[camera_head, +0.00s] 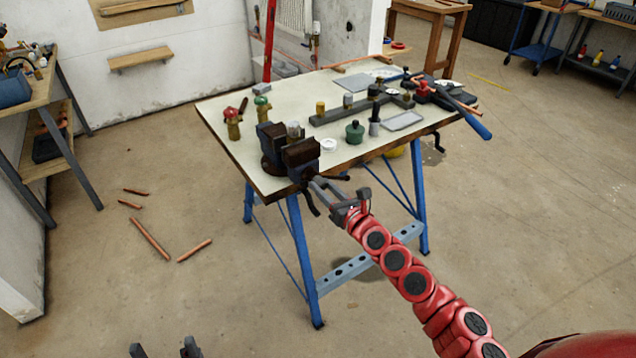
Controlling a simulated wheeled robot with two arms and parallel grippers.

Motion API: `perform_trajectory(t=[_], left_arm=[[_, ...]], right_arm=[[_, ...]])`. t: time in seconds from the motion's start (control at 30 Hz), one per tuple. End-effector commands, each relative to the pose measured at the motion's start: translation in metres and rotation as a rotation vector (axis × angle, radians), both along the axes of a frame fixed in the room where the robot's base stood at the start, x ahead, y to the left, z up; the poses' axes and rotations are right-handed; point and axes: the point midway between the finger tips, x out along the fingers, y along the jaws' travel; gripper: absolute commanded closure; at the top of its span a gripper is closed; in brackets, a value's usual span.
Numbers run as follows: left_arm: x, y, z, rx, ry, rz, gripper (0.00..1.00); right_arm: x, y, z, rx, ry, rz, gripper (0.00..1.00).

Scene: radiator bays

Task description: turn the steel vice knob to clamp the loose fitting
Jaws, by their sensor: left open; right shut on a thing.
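The dark vice (300,152) is mounted at the near left corner of the workbench. A small pale metal fitting (294,130) shows upright between its jaws; I cannot tell whether the jaws touch it. My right gripper (316,184), on the red arm, reaches the vice's front and is shut on its knob. The knob is mostly hidden by the fingers. Dark handle bars (312,202) stick out around it. My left gripper (164,349) shows only as two dark, separated fingertips at the bottom edge, open and empty, far from the bench.
Copper pipes (150,238) lie on the floor at left. The floor in front is otherwise clear.

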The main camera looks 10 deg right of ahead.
Motion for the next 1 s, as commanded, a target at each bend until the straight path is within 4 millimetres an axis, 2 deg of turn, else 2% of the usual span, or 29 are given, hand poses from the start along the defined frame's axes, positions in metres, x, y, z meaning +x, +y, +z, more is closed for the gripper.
perform_trajectory(t=[0.13, 0.6, 1.0], left_arm=[[0.000, 0.000, 0.016, 0.000, 0.000, 0.000, 0.19], [0.000, 0.000, 0.074, 0.000, 0.000, 0.000, 0.19], [0.000, 0.000, 0.122, 0.000, 0.000, 0.000, 0.19]], right_arm=[[0.000, -0.001, 0.005, 0.133, 0.049, -0.001, 1.00], [0.000, -0.001, 0.006, 0.829, 0.303, -0.002, 1.00], [0.000, -0.002, 0.006, 1.295, 0.469, -0.005, 1.00]])
